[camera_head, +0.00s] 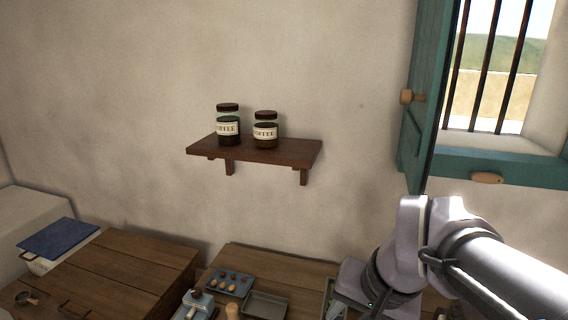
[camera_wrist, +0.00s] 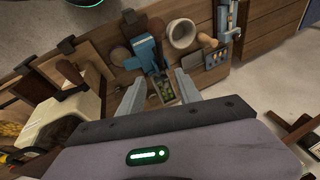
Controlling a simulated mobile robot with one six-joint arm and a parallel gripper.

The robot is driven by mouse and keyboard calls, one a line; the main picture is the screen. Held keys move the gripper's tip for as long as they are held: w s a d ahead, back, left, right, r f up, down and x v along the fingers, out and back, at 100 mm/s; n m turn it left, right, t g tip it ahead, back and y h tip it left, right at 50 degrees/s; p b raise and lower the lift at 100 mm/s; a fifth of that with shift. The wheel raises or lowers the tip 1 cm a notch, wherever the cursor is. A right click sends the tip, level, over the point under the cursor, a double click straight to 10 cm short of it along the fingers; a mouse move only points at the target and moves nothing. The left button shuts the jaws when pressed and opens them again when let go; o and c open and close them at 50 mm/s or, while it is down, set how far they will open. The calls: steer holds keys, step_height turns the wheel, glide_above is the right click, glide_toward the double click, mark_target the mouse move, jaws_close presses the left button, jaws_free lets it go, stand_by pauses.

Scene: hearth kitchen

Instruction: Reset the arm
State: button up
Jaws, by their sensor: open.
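My arm comes in from the right in the head view, and its wrist end hangs low over the counter; the fingertips are hidden there. In the wrist view my gripper (camera_wrist: 160,92) points down at the counter with its two grey fingers spread apart. It is open with nothing held between the fingers. A small tray with green items (camera_wrist: 162,90) lies beyond and between the fingertips, and I cannot tell the exact gap to it.
A wall shelf (camera_head: 290,154) carries two coffee jars (camera_head: 228,128), (camera_head: 265,133). A teal shutter (camera_head: 424,110) stands open by the barred window. The air before the wall is clear.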

steer(key=s+a+f+t+b, duration=0.2)
steer(key=s+f+b, duration=0.2)
steer(key=s+f, duration=0.5)
steer(key=shift+s+n+b, duration=0.3)
steer(key=shift+s+b, duration=0.05)
steer(key=shift+s, duration=0.15)
